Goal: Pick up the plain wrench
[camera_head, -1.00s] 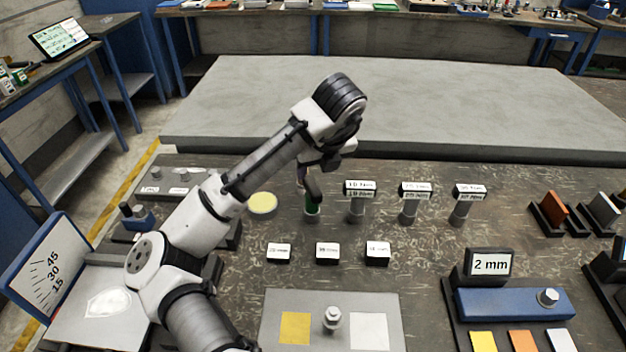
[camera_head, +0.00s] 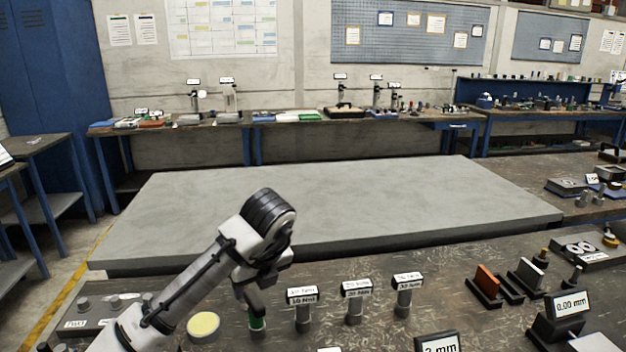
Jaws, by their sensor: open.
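The gripper is open. The part of the item between the jaws is hidden, so I cannot tell whether it is the plain wrench. To its right stand three upright metal posts with labelled heads: one (camera_head: 303,314), one (camera_head: 354,306) and one (camera_head: 404,299). Nothing else is clearly a plain wrench.
A round pale yellow disc (camera_head: 203,325) lies left of the green item. A large grey slab (camera_head: 330,205) lies behind the row. Orange (camera_head: 487,283) and grey (camera_head: 530,273) blocks in holders stand at the right, near a 0.00 mm display (camera_head: 571,304).

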